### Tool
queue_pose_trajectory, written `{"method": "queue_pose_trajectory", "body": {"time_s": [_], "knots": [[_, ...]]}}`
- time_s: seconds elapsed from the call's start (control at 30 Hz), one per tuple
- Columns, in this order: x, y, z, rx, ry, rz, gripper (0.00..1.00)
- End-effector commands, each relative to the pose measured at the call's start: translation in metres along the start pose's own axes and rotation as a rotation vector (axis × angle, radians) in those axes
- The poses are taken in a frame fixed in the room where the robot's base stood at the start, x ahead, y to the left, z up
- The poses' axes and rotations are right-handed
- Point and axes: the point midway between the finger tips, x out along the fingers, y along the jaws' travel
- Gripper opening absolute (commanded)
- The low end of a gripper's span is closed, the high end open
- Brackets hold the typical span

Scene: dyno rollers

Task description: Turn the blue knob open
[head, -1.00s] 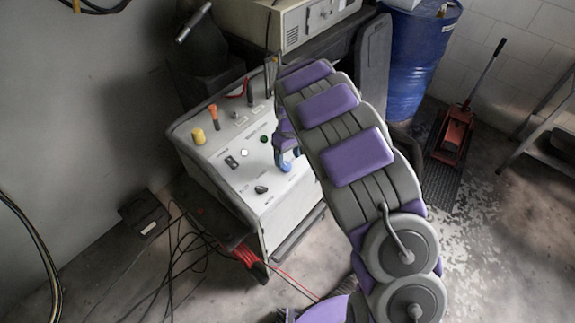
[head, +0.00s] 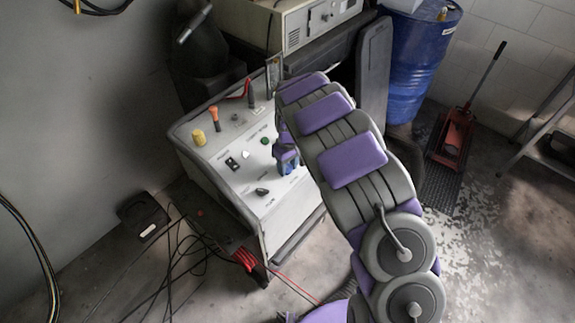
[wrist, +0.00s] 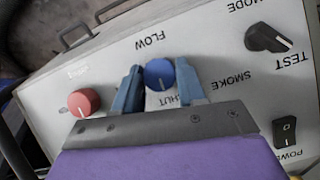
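The blue knob (wrist: 159,73) is on the white panel in the wrist view, between the lettering FLOW and SHUT, which reads upside down. A pale mark on the knob points toward SHUT. My gripper (wrist: 158,64) is open, with one blue finger on each side of the knob. The gaps are narrow, and I cannot tell whether either finger touches it. In the head view, my gripper (head: 287,166) is at the panel's right part and hides the knob.
The white machine panel (head: 215,172) also carries a red knob (wrist: 84,102), a black TEST knob (wrist: 269,38) and a power switch (wrist: 285,131). Upright coloured handles stand along its back left edge. Cables lie on the floor. A blue barrel (head: 420,60) stands behind right.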

Motion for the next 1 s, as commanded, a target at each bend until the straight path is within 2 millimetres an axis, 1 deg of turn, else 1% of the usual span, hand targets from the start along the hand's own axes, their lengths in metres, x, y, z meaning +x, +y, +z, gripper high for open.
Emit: {"method": "queue_pose_trajectory", "body": {"time_s": [0.03,0.2,0.27,0.47,0.63,0.77,1.0], "knots": [[0.0001,-0.0009,0.0002,0.0,-0.001,-0.002,0.29],[0.0,-0.0008,0.0009,0.0,-0.001,-0.003,0.13],[0.0,-0.0009,0.0011,0.0,-0.001,-0.003,0.09],[-0.0007,-0.0009,0.0015,0.013,-0.003,-0.01,0.09],[-0.0023,-0.001,0.0015,0.064,-0.005,-0.038,0.09],[-0.0026,-0.0007,0.0019,0.137,-0.01,-0.078,0.09],[-0.0036,0.0005,0.0024,0.323,-0.019,-0.177,0.09]]}}
